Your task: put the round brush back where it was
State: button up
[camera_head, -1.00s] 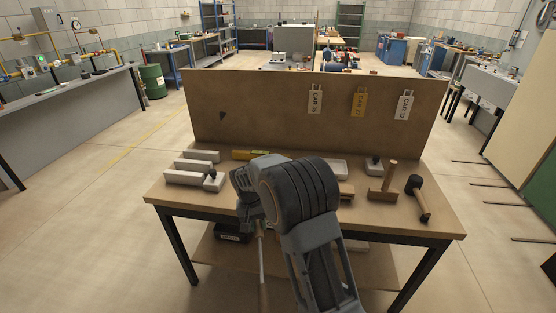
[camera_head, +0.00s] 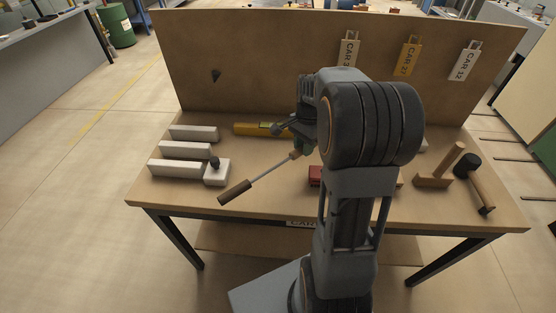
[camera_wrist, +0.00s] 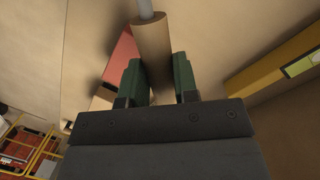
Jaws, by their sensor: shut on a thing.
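The round brush (camera_head: 235,192) has a brown cylindrical head, a thin metal rod and a wooden handle. My gripper (camera_head: 302,148) is shut on the handle and holds the brush slanting, head down to the left, over the front left-middle of the workbench. In the wrist view the wooden handle (camera_wrist: 153,50) sits between the green fingers of my gripper (camera_wrist: 158,82). The brush head is outside that view. In the head view, my arm hides part of the bench behind it.
The workbench (camera_head: 270,208) holds pale bricks (camera_head: 185,149) at left, one with a black-knobbed item (camera_head: 214,163). A yellow level (camera_head: 255,129) lies behind; a red object (camera_head: 315,176) is partly hidden by my arm. A wooden mallet (camera_head: 441,167) and a black-headed mallet (camera_head: 474,182) lie right. A tall back panel (camera_head: 265,75) carries tags.

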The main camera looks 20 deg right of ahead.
jog(key=s+d+m, duration=0.2)
jog(key=m, duration=0.1)
jog(key=s+d+r+m+t+b, duration=0.1)
jog(key=s+m, duration=0.1)
jog(key=s, duration=0.1)
jog(key=s+d+m, duration=0.2)
jog(key=s+m, duration=0.1)
jog(key=shift+s+d+r+m+t+b, duration=0.15)
jog(key=shift+d+r+m+t+b, duration=0.15)
jog(key=shift+t+b, duration=0.1)
jog(key=w+f, duration=0.4)
jog(key=w, duration=0.4)
send_over(310, 159)
jog(key=f, duration=0.4)
jog(key=shift+s+d+f, duration=0.1)
jog(key=shift+s+f, duration=0.3)
jog(key=shift+w+f, duration=0.25)
jog(key=shift+f, duration=1.7)
jog(key=o, duration=0.9)
